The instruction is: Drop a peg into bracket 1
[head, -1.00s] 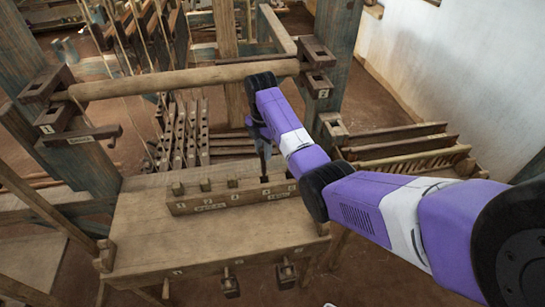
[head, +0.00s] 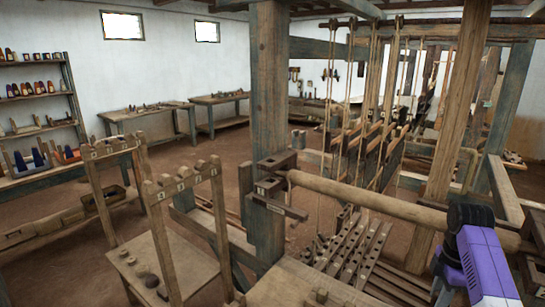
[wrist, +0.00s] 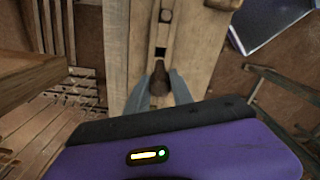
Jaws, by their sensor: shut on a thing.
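My gripper (wrist: 159,92) is shut on a dark brown peg (wrist: 159,78) in the wrist view. The peg stands between the fingers over a wooden block with square holes (wrist: 161,40); whether its lower end is still in a hole is hidden. Bracket 1 (head: 262,189) is the dark wooden fitting on the blue-grey loom post, near the middle of the head view. The left end of a round wooden beam (head: 370,203) lies at it. My gripper is well to the right of bracket 1; its fingers are mostly cut off in the head view.
The bench (head: 290,287) stands in front below the beam. A stand with numbered notches (head: 183,182) is at left, close to the loom post (head: 268,110). Shelves (head: 40,110) line the left wall. Open floor lies behind the stand.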

